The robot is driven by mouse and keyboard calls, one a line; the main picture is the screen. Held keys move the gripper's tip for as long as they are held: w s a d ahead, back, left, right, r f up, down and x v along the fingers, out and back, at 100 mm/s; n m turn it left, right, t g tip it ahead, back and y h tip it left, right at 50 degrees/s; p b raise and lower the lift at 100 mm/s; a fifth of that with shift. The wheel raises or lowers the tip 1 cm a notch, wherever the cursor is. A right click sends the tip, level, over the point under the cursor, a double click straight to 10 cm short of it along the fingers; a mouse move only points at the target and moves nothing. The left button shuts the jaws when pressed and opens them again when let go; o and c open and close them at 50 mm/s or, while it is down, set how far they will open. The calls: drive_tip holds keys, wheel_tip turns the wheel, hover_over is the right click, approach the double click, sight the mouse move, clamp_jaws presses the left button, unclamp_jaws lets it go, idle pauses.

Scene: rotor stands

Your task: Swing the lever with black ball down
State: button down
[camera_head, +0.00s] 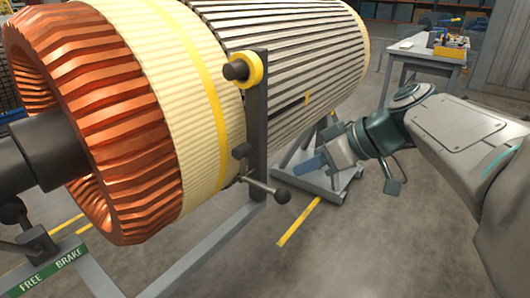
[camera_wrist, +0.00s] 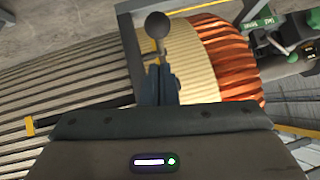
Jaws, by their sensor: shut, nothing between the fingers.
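A lever with a black ball (camera_head: 282,196) sits on the upright grey post beside the rotor; its short rod slopes slightly down to the right. In the wrist view a black ball (camera_wrist: 157,25) stands just beyond my fingertips, its rod partly hidden behind them. My gripper (camera_head: 302,168) is to the right of the post, pointing left, a little above and right of the ball in the head view. Its fingers (camera_wrist: 163,74) are shut and empty. I cannot tell if they touch the rod.
The large rotor (camera_head: 300,50) with copper windings (camera_head: 130,150) fills the left. The grey post (camera_head: 257,120) carries a yellow roller (camera_head: 250,70). A second dark ball (camera_head: 12,208) is near the FREE/BRAKE plate (camera_head: 50,272).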

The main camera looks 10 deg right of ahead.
drive_tip(key=shift+v, duration=1.45)
drive_tip(key=shift+r, duration=0.1)
drive_tip(key=s+a+f+m+g+h+p, duration=0.1)
drive_tip(key=s+a+m+g+h+p, duration=0.2)
drive_tip(key=p, duration=1.4)
drive_tip(key=shift+s+a+m+h, duration=1.05)
drive_tip(key=shift+s+m+h, duration=1.25)
drive_tip(key=shift+s+h, duration=0.1)
drive_tip(key=shift+f, duration=0.1)
